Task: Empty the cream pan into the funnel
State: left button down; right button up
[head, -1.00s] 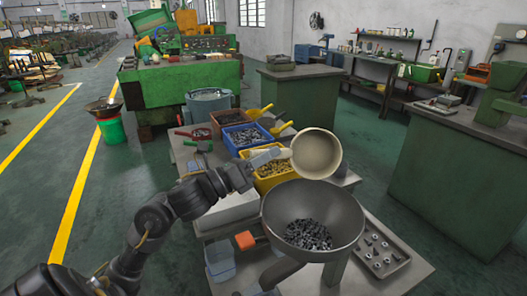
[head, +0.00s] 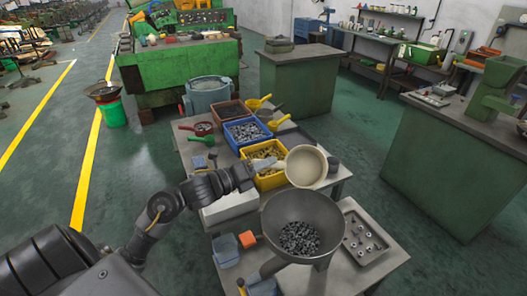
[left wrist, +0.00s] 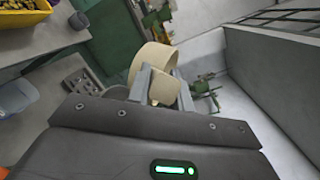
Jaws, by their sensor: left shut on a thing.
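The cream pan (head: 307,167) is tipped on its side above the far rim of the funnel, its round mouth facing the head camera. Its inside looks empty. My left gripper (head: 268,163) is shut on the pan's handle; the pan also shows beyond the fingers in the left wrist view (left wrist: 150,63), with the gripper (left wrist: 157,90) around the handle. The grey metal funnel (head: 327,212) stands on the table below the pan, with a heap of small dark metal parts (head: 299,238) in it. My right gripper is not in view.
Yellow (head: 270,182), blue (head: 232,143) and brown bins of parts stand behind and left of the pan. A grey tray (head: 378,257) with several small parts lies right of the funnel. A clear blue container (head: 226,250) is left of it.

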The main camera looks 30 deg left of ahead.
pick_arm(q)
jog(key=shift+w+a+r+n+g+y+p, duration=0.1)
jog(key=shift+w+a+r+n+g+p, duration=0.25)
jog(key=shift+n+g+p, duration=0.75)
jog(key=shift+w+a+r+n+g+y+p, duration=0.1)
jog(key=shift+w+n+g+p, duration=0.45)
jog(key=shift+p, duration=1.05)
jog(key=shift+w+a+r+n+g+y+p, duration=0.1)
jog(key=shift+w+a+r+n+g+p, duration=0.2)
jog(key=shift+n+g+p, duration=0.6)
jog(key=shift+t+p, duration=0.25)
jog(key=shift+p, duration=0.2)
